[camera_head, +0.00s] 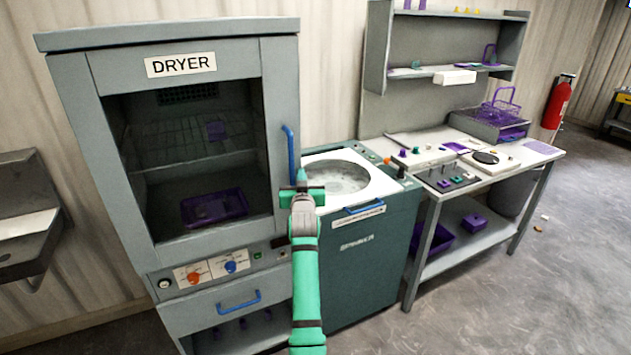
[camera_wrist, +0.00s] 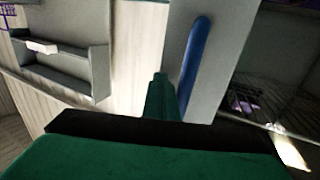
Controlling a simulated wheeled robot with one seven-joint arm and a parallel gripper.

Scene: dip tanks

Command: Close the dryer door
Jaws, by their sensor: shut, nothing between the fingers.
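The grey dryer (camera_head: 180,64) stands at the left, labelled DRYER. Its door (camera_head: 275,130) is a grey frame around a large window, with a vertical blue handle (camera_head: 290,153) on the right side. The door looks flush or nearly flush with the cabinet; I cannot tell whether a small gap remains. My gripper (camera_head: 301,176) is shut and empty, just below and right of the handle in the head view. In the wrist view, its green fingers (camera_wrist: 160,95) point up beside the blue handle (camera_wrist: 195,60); contact with the door is unclear.
A green spinner (camera_head: 370,255) with a round open basin stands right of the dryer, close to my arm. A workbench (camera_head: 480,190) with racks and small parts is farther right. Behind the window, a purple tray (camera_head: 215,208) sits inside the dryer.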

